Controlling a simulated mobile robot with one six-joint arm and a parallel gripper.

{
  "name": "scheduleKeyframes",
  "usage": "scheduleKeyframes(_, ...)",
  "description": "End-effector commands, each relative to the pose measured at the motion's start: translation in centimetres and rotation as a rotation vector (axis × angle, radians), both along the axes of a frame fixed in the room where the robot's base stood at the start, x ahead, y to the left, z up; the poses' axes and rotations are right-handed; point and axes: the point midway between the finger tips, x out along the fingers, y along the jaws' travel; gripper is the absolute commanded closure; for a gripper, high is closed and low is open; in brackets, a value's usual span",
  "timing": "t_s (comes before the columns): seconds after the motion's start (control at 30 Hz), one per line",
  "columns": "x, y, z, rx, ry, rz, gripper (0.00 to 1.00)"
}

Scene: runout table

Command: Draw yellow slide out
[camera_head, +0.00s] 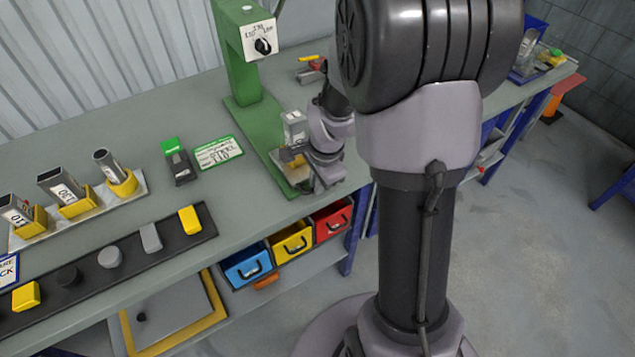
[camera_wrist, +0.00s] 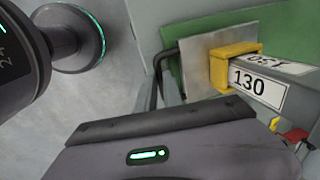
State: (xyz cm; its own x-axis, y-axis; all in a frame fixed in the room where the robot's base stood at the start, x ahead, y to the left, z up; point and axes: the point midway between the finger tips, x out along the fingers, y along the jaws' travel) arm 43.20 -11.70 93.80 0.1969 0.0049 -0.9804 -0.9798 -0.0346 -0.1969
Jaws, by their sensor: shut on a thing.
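The slide is a pale metal plate with a yellow holder (camera_wrist: 232,66) on the green base of the stand. A grey metal block labelled 130 (camera_wrist: 262,86) stands in the holder; the block also shows in the head view (camera_head: 295,127). A dark bent handle (camera_wrist: 164,54) runs from the plate's front side in the wrist view. My gripper (camera_wrist: 163,90) is shut on this handle, at the front of the plate. The exact contact is partly hidden by the gripper body. In the head view, my wrist hides part of the plate.
The green stand (camera_head: 241,85) rises behind the slide. Blue (camera_head: 247,268), yellow (camera_head: 291,243) and red (camera_head: 333,221) drawers sit below the table edge. Labelled parts in yellow holders and a dark strip of small blocks (camera_head: 125,259) lie left. Floor is clear in front.

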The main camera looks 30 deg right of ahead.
Motion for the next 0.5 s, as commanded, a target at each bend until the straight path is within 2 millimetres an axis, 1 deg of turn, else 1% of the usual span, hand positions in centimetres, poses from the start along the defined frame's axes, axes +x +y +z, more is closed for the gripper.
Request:
scheduleKeyframes(0.03, -0.35, 0.08, -0.2, 0.004, 0.01, -0.001, 1.0)
scheduleKeyframes(0.1, -0.38, 0.09, -0.22, 0.004, 0.01, -0.001, 1.0)
scheduleKeyframes(0.13, -0.39, 0.09, -0.22, 0.004, 0.01, -0.001, 0.87)
scheduleKeyframes(0.23, -0.34, 0.08, -0.2, 0.004, 0.009, -0.001, 0.68)
scheduleKeyframes(0.5, -0.22, 0.05, -0.13, 0.002, 0.006, -0.001, 0.67)
